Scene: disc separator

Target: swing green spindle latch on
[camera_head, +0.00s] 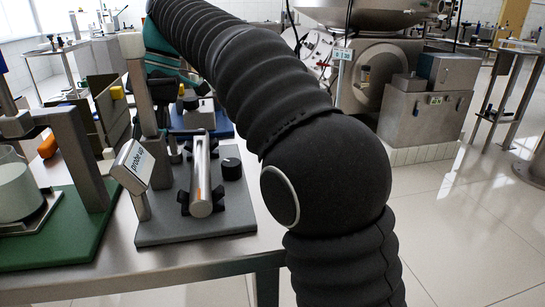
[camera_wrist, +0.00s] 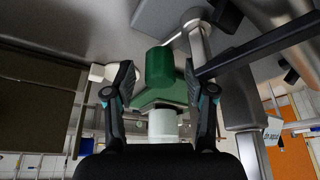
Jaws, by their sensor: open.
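In the wrist view a green latch part (camera_wrist: 160,72) with a rounded block and spreading lower arms sits above a pale cylinder (camera_wrist: 162,124). I take it for the green spindle latch. My gripper (camera_wrist: 161,88) is open, with one dark finger on each side of the green part. A gap shows at the left finger; whether the right finger touches it I cannot tell. Whether the latch is on or off I cannot tell.
The wrist view shows a metal column (camera_wrist: 240,110) and a dark bar (camera_wrist: 262,48) close on the right, and a dark panel (camera_wrist: 38,105) on the left. In the head view a steel bench (camera_head: 190,262) holds a grey-based probe stand (camera_head: 195,228). Open tiled floor (camera_head: 450,225) lies right.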

